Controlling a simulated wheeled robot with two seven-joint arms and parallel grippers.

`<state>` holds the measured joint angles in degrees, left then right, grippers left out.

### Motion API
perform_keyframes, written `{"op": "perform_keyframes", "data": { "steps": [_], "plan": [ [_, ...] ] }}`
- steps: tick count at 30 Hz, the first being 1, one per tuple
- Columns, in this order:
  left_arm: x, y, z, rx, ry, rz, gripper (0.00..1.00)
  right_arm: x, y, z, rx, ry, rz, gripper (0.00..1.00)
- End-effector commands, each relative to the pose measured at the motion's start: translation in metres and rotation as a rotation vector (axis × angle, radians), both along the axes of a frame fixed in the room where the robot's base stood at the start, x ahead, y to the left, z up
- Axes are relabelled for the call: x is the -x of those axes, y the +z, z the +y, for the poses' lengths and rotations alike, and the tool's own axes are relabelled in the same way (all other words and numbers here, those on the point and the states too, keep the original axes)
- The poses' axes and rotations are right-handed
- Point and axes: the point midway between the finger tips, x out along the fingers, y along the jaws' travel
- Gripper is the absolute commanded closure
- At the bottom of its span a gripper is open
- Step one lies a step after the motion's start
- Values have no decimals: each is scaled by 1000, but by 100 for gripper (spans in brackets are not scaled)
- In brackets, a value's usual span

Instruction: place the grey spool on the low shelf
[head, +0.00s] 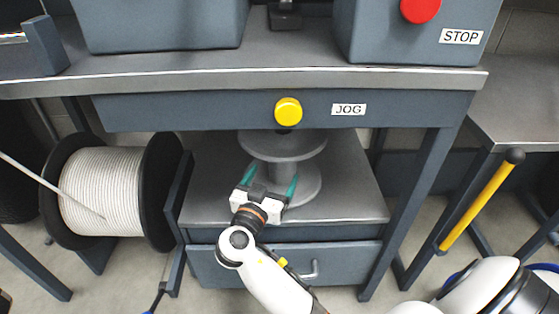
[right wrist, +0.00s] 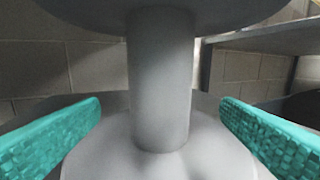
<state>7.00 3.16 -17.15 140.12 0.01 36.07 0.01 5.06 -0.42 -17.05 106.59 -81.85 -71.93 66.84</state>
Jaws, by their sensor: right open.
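The grey spool (head: 287,147) stands upright on the low shelf (head: 350,192) under the bench. It also shows in the right wrist view (right wrist: 160,80), with its core between the two teal fingers and a wide flange above and below. My right gripper (head: 270,182) is open in front of the spool, its fingers on either side of the core with gaps on both sides. The far side of the spool is hidden. My left gripper is not in view.
A yellow JOG button (head: 288,111) sits on the bench front above the spool. A large reel of white rope (head: 103,190) stands at the left. A drawer (head: 340,262) lies below the shelf. A yellow handle (head: 478,203) leans at the right.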

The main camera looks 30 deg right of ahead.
Motion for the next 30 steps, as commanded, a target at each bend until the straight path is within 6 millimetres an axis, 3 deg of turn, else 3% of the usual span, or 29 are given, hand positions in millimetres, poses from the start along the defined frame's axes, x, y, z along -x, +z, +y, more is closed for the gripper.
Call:
{"op": "perform_keyframes", "data": {
  "steps": [3, 9, 18, 22, 26, 30],
  "plan": [
    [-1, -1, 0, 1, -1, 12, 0, 10, 0, 14, -2, 1, 1, 13],
    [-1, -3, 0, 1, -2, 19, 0, 16, 0, 22, -1, 0, -1, 13],
    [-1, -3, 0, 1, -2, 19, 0, 16, 0, 23, 0, 8, 2, 13],
    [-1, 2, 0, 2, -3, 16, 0, 6, 2, 33, 2, 120, 35, 13],
    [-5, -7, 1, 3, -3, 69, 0, -11, 12, 69, 19, 411, 69, 13],
    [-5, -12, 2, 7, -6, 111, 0, -10, 51, 130, 86, 818, -17, 13]
  ]
}}
